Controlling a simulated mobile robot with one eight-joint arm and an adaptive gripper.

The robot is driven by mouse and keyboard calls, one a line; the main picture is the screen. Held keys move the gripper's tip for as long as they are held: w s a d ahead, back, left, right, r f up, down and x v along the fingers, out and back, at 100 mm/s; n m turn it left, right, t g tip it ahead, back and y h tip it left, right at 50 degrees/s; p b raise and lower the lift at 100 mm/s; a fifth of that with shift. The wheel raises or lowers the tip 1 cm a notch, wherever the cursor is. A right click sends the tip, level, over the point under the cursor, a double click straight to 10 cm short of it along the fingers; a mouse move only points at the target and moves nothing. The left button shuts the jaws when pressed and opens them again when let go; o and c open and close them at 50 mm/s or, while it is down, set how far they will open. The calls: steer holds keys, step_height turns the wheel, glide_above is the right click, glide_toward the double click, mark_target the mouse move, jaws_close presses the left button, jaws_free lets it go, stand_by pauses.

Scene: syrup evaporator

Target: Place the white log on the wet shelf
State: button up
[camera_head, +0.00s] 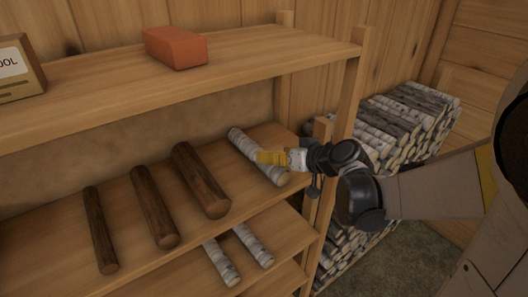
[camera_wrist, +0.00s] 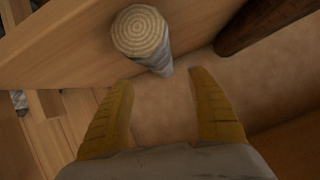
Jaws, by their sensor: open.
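A white birch log (camera_head: 248,150) lies at the right end of the middle shelf (camera_head: 130,212). My gripper (camera_head: 268,158) is over this log, its yellow fingers pointing left across it. In the wrist view the log's pale round end (camera_wrist: 140,32) is at the top, with its bark side running down toward the gap between my open fingers (camera_wrist: 162,80). I cannot tell whether the fingers touch it. Two more white logs (camera_head: 221,262) (camera_head: 253,245) lie on a lower shelf (camera_head: 285,228). No visible label says which shelf is the wet one.
Three brown logs (camera_head: 99,230) (camera_head: 155,207) (camera_head: 201,181) lie left of the white log. The top shelf (camera_head: 255,50) overhangs them and holds an orange brick (camera_head: 176,47) and a labelled box (camera_head: 18,70). A shelf post (camera_head: 348,95) and stacked birch logs (camera_head: 405,118) are at the right.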

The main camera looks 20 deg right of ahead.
steer(key=shift+v, duration=1.15)
steer(key=s+a+g+h, duration=0.2)
steer(key=s, duration=0.8)
steer(key=s+a+f+m+g+h, duration=0.1)
steer(key=s+a+g+h, duration=0.1)
steer(key=s, duration=0.8)
steer(key=shift+f+g+h, duration=0.2)
steer(key=shift+g+h, duration=0.1)
steer(key=shift+h, duration=0.1)
